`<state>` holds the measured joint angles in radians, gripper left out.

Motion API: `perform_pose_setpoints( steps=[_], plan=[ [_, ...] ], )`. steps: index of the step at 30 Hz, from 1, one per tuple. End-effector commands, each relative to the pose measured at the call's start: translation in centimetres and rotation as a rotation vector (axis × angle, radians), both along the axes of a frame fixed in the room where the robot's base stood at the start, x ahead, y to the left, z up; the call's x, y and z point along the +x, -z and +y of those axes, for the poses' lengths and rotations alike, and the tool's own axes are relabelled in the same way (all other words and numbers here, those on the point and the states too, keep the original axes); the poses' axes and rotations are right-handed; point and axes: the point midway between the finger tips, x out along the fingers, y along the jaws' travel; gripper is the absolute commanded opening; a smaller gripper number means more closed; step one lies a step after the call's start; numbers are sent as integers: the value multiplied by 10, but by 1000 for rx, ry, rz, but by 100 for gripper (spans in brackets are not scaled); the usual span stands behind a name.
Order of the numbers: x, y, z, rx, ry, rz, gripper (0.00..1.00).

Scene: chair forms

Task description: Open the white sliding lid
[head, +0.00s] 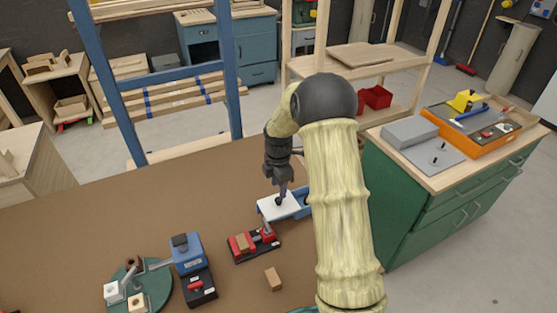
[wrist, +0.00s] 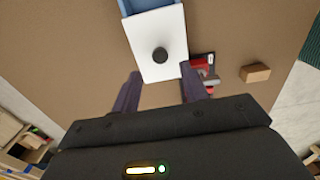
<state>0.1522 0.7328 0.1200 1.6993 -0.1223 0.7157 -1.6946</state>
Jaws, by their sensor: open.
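The white sliding lid (head: 275,207) lies on a blue box (head: 300,201) on the brown table. It covers the left part of the box in the head view, and the blue interior shows at the right. In the wrist view the lid (wrist: 155,48) has a round black knob (wrist: 160,55) near its middle, and the blue box (wrist: 143,6) shows at the top edge. My gripper (head: 281,198) points down at the lid. In the wrist view its two dark fingers (wrist: 160,88) are apart with nothing between them, at the lid's near end. The knob lies beyond the fingertips.
A red clamp device (head: 252,243) stands close to the lid, and a small wooden block (head: 273,279) lies nearby. A blue machine (head: 190,258) and a green round plate (head: 137,290) stand at the front left. The table's left part is mostly clear.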

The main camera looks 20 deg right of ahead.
Motion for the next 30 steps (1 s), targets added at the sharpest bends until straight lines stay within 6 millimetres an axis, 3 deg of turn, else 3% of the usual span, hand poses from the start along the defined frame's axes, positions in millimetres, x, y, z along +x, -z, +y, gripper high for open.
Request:
perform_pose_setpoints(
  steps=[12, 18, 30],
  plan=[
    [1, -85, -1, 0, 2, -5, 44],
    [0, -116, -1, 0, 2, -3, 44],
    [0, -124, -1, 0, 2, 0, 44]
  ],
)
